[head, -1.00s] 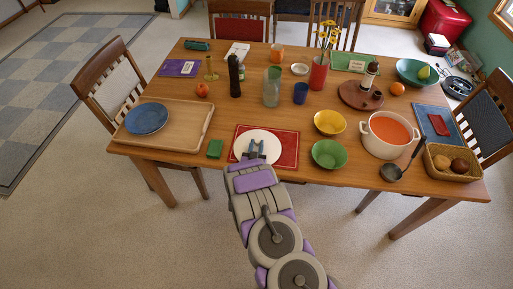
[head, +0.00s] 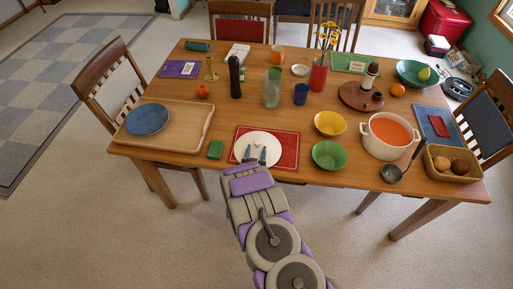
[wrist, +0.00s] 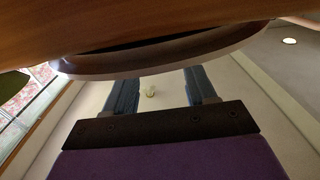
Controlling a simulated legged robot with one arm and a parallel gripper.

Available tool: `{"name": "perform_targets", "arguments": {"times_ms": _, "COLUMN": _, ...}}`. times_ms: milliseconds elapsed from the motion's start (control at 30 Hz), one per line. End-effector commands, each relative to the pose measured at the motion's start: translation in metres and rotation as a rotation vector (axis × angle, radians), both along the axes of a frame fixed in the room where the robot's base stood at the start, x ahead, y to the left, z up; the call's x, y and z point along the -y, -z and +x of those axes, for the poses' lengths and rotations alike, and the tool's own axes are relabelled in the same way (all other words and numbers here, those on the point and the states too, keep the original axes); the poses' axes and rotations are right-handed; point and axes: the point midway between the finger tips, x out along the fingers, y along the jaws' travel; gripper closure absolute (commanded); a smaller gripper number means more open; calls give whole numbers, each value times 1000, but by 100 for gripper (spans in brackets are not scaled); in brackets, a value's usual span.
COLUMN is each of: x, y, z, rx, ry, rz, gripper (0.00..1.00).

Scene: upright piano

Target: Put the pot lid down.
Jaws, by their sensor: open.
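The pot lid appears as a white disc (head: 270,137) lying flat on the red placemat (head: 289,150) at the table's near edge. A small pale knob (head: 257,142) shows near its middle. My gripper (head: 255,154) is open over the lid's near part, with its two blue fingers apart and the knob just beyond their tips. In the wrist view the fingers (wrist: 161,88) are spread with nothing between them touching; a small pale knob-like thing (wrist: 150,91) shows in the gap. The white pot (head: 381,147) with orange contents stands uncovered to the right.
A green bowl (head: 329,155) and a yellow bowl (head: 329,123) stand right of the placemat. A ladle (head: 393,174) lies by the pot. Bare wood lies behind the placemat.

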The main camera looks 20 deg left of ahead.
Motion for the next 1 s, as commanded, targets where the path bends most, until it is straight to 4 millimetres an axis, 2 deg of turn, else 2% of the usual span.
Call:
{"name": "perform_targets", "arguments": {"times_ms": 233, "x": 11, "y": 1, "z": -52, "rx": -7, "ry": -4, "rz": -5, "gripper": 44}}
{"name": "perform_targets", "arguments": {"times_ms": 500, "x": 22, "y": 1, "z": -87, "rx": -4, "ry": -1, "rz": -3, "gripper": 44}}
{"name": "perform_targets", "arguments": {"times_ms": 767, "x": 24, "y": 1, "z": -94, "rx": -4, "ry": 0, "rz": -2, "gripper": 44}}
{"name": "perform_targets", "arguments": {"times_ms": 1000, "x": 22, "y": -3, "z": -86, "rx": -47, "ry": 14, "rz": 15, "gripper": 44}}
